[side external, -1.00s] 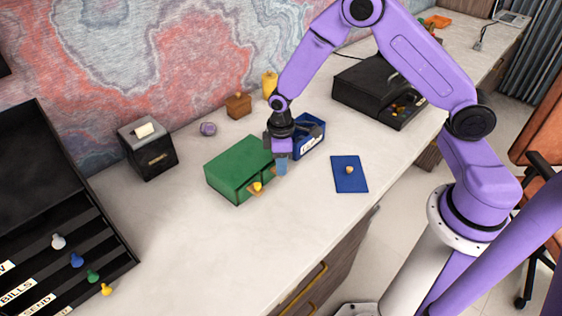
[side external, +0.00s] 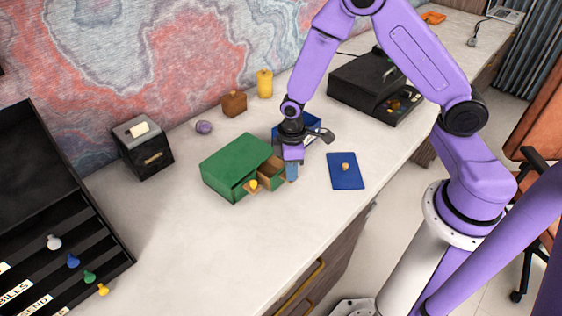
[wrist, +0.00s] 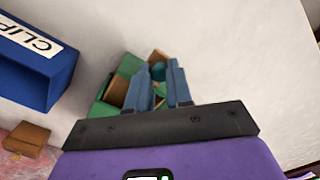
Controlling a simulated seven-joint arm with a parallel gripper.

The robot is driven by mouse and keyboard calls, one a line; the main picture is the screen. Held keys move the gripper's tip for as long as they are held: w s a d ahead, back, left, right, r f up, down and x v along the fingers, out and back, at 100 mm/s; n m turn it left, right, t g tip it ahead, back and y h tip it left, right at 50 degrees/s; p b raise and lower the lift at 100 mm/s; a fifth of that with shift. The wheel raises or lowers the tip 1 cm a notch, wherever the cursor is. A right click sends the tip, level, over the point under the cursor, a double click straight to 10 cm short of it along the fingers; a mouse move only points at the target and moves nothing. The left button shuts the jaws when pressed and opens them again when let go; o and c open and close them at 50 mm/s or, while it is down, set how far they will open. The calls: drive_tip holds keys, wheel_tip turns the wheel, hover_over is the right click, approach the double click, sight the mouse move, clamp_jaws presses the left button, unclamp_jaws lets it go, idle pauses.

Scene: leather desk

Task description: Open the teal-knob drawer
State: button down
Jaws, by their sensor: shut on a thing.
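The green cabinet (side external: 235,160) stands on the desk with two drawers facing front right. Its right drawer (side external: 270,178) is pulled out, its wooden sides and hollow showing. The teal knob (wrist: 158,71) on that drawer is between my blue fingertips in the wrist view; the fingers hide it in the side view. My gripper (side external: 291,172) is shut on this knob, low in front of the cabinet. In the wrist view the cabinet (wrist: 101,108) is partly behind my fingers.
A blue box labelled CLIP (wrist: 38,75) stands close behind my gripper. A blue mat (side external: 345,172) with a small knob-like piece lies to the right. A wooden block (side external: 234,104), yellow cylinder (side external: 265,84) and purple piece (side external: 204,127) stand behind. The desk in front is clear.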

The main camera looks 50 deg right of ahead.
drive_tip(key=shift+s, duration=1.3)
drive_tip(key=c, duration=1.3)
unclamp_jaws()
drive_tip(key=shift+r, duration=0.15)
wheel_tip(320, 180, up, 17)
drive_tip(key=shift+r, duration=0.1)
